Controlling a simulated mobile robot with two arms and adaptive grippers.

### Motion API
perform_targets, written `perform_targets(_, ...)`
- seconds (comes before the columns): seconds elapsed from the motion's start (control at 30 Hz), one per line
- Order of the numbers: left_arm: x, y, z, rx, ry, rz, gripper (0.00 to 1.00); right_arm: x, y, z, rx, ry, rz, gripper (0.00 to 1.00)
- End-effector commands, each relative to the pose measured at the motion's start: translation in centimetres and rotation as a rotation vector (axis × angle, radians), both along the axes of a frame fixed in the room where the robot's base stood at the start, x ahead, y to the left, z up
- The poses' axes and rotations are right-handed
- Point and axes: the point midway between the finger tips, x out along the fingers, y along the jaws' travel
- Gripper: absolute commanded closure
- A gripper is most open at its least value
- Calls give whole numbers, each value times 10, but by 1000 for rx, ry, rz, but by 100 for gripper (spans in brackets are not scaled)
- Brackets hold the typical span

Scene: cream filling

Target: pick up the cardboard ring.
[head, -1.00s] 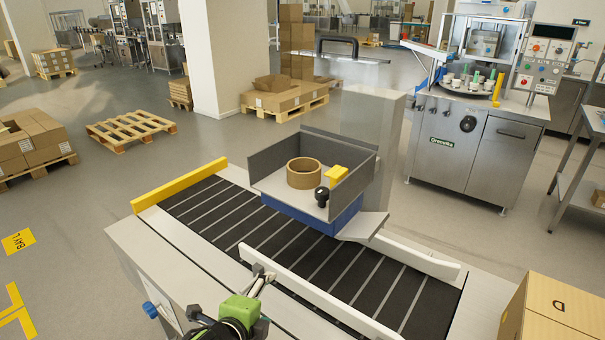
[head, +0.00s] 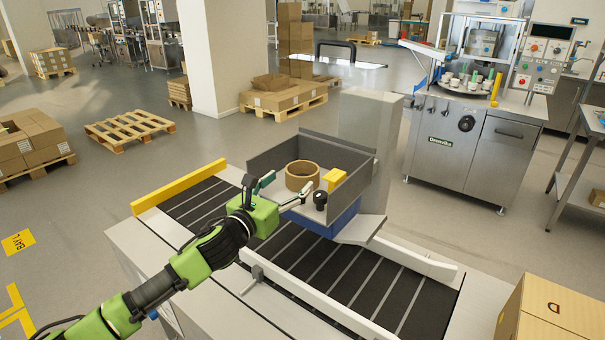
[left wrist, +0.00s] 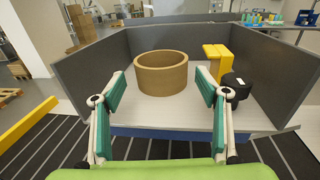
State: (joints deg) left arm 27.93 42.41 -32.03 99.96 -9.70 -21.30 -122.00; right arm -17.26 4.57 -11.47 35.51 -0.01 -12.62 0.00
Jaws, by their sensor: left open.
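The brown cardboard ring (head: 302,175) lies flat in an open grey-walled tray (head: 342,199) on a blue base above the conveyor. It also shows in the left wrist view (left wrist: 161,73), centred ahead between my fingers. My left gripper (head: 284,190) is open and empty at the tray's open front side. In the left wrist view its two teal-padded fingers (left wrist: 159,91) are spread wide, on either side of the ring's line and short of it. They do not touch the ring. My right gripper is not in view.
A yellow block (head: 334,177) and a black knob (head: 320,199) stand right of the ring in the tray. Grey walls close the tray's back and sides. A yellow rail (head: 180,185) and a white rail (head: 415,259) edge the black conveyor (head: 345,272). A cardboard box (head: 555,310) is at lower right.

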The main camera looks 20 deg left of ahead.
Motion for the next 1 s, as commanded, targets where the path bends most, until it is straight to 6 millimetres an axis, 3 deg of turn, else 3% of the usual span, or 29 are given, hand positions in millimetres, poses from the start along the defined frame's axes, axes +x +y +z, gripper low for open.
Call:
perform_targets(0.7, 69, -17, 6, -3, 2, 1, 32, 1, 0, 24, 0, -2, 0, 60)
perform_targets(1.0, 72, -18, 4, -1, 0, 0, 32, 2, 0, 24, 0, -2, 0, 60)
